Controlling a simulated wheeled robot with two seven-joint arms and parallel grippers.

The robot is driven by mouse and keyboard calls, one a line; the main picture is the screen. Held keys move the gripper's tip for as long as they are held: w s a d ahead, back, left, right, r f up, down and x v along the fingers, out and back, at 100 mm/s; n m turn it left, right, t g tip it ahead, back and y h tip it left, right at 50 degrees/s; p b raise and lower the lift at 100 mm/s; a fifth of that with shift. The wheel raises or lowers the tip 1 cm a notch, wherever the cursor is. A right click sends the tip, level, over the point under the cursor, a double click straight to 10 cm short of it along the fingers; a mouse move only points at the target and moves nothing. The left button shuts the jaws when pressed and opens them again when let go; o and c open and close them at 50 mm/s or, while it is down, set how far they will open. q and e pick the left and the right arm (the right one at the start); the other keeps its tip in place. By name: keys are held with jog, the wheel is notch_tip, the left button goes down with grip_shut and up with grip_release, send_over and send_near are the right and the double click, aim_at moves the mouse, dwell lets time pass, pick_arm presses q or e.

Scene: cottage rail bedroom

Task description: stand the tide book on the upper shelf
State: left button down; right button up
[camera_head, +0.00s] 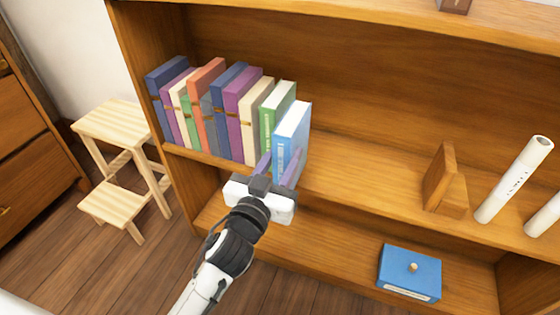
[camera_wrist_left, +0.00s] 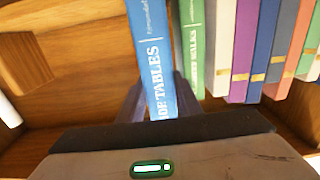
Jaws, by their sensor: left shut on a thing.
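The upper shelf (camera_head: 345,178) lies under the row. The gripper hides the book's lower end, so I cannot tell whether it touches the board. My right gripper is not in view.
A green book (camera_head: 275,112) stands close to the left of the tide book, with several others beyond. A wooden bookend (camera_head: 440,178) and a white rolled chart (camera_head: 515,180) are to the right, with bare shelf between. A blue box (camera_head: 409,272) sits on the lower shelf.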

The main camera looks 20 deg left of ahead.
pick_arm(q)
jog(key=shift+w+r, duration=0.25)
jog(key=shift+w, duration=0.15)
jog(key=shift+a, duration=0.55)
jog(key=shift+a+f+p, duration=0.1)
jog(key=shift+a+p, duration=0.25)
jog(key=shift+a, duration=0.1)
jog(key=shift+f, duration=0.3)
